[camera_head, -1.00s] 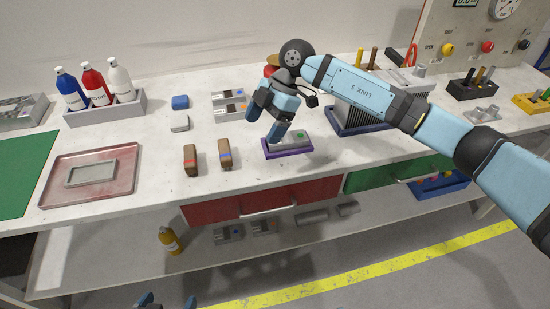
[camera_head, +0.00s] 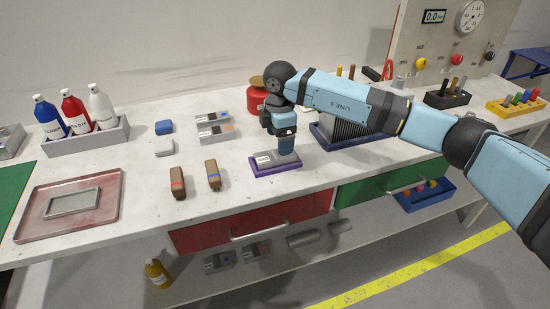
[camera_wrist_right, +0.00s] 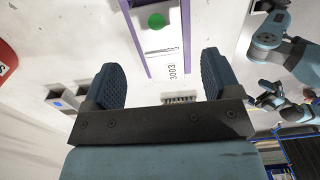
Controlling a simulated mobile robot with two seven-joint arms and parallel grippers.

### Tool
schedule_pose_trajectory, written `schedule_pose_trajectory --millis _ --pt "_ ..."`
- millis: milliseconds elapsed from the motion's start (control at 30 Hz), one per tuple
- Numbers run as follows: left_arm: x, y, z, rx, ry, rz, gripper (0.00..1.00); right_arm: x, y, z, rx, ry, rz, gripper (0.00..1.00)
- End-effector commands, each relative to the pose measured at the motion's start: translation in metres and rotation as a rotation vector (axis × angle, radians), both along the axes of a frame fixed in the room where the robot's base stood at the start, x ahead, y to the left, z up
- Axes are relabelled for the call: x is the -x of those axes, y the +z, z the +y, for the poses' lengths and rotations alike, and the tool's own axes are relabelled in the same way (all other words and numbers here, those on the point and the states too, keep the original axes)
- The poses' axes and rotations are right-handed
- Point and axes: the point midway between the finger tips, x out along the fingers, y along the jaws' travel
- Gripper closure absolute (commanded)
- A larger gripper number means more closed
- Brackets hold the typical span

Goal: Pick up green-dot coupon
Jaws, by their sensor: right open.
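The green-dot coupon is a grey bar (camera_head: 264,160) lying in a purple tray (camera_head: 262,172) near the front of the bench. In the right wrist view its green dot (camera_wrist_right: 157,20) and printed label face the camera. My right gripper (camera_head: 287,147) points down over the right part of the coupon and hides the dot in the head view. In the wrist view the right gripper (camera_wrist_right: 160,78) is open with nothing between its fingers. My left arm (camera_wrist_right: 268,36) shows at the right of the wrist view, too unclear to judge its jaws.
Two brown blocks (camera_head: 178,181) (camera_head: 213,176) stand left of the tray. A dark-blue bin with a finned block (camera_head: 345,126) is close on the right.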

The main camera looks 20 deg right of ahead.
Motion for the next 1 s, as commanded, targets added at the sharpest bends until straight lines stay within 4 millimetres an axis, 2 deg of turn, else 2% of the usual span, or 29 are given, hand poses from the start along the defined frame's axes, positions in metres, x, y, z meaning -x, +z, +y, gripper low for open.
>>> schedule_pose_trajectory --millis 367,600,633,867,900,1000 --pt "0.000 -0.004 0.001 -0.004 -0.003 -0.003 0.00 0.002 -0.047 0.001 -0.001 0.000 0.001 0.17" --pt "0.000 -0.003 0.000 -0.005 -0.004 -0.005 0.00 0.001 -0.051 0.001 -0.002 0.000 -0.001 0.17" --pt "0.000 -0.003 0.000 -0.005 -0.004 -0.005 0.00 0.001 -0.051 0.001 -0.001 0.000 -0.001 0.19" --pt "0.000 -0.003 0.000 -0.004 -0.004 -0.003 0.00 0.001 -0.051 0.001 -0.001 0.000 0.000 0.72" --pt "0.000 -0.003 0.000 -0.004 -0.004 -0.003 0.00 0.001 -0.051 0.001 -0.001 0.000 0.000 0.75" --pt "0.000 -0.003 0.000 -0.004 -0.004 -0.003 0.00 0.001 -0.050 0.001 -0.002 0.000 -0.001 0.75"
